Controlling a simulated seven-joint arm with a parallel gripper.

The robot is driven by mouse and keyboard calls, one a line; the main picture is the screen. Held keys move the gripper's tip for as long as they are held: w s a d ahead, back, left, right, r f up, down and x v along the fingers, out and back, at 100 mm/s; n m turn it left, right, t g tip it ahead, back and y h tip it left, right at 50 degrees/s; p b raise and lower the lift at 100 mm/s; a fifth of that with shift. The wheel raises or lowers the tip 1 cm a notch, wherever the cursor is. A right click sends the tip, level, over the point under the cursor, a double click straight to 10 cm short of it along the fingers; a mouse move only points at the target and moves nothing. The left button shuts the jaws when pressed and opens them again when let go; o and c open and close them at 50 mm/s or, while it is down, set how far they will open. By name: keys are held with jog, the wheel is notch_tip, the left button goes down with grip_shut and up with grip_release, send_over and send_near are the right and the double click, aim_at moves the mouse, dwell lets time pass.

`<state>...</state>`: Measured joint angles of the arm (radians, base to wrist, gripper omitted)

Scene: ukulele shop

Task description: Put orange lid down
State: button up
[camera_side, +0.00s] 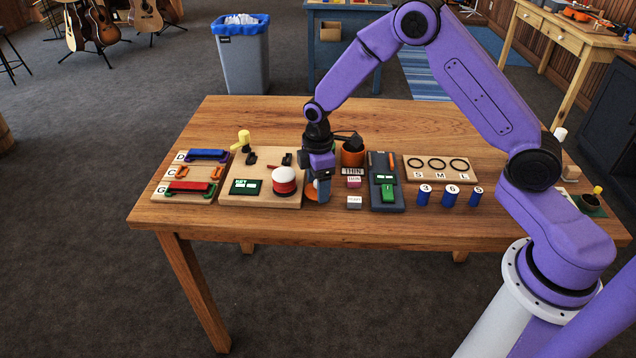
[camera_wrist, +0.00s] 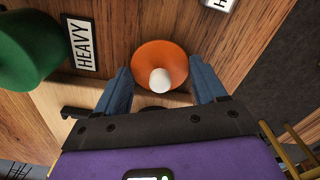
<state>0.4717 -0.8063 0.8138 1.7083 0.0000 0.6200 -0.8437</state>
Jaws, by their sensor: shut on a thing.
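The orange lid (camera_wrist: 152,57) is a round orange disc with a white knob (camera_wrist: 160,81), seen in the wrist view between my blue fingers. My gripper (camera_wrist: 163,78) is shut on it, one finger on each side. In the side view my gripper (camera_side: 319,193) points down beside the right edge of the wooden board, and a bit of the orange lid (camera_side: 310,189) shows at its fingers. I cannot tell whether the lid touches the table or hangs just above it.
A board with a red-and-white round container (camera_side: 284,181) and a green display (camera_side: 245,187) stands left of my gripper. An orange-topped dark pot (camera_side: 353,154) is behind right, small labels (camera_side: 354,202) and a dark green-switched device (camera_side: 387,187) to the right. The front table strip is clear.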

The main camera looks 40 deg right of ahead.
jog(key=shift+f, duration=0.25)
jog(key=o, duration=1)
jog(key=shift+r, duration=6.2)
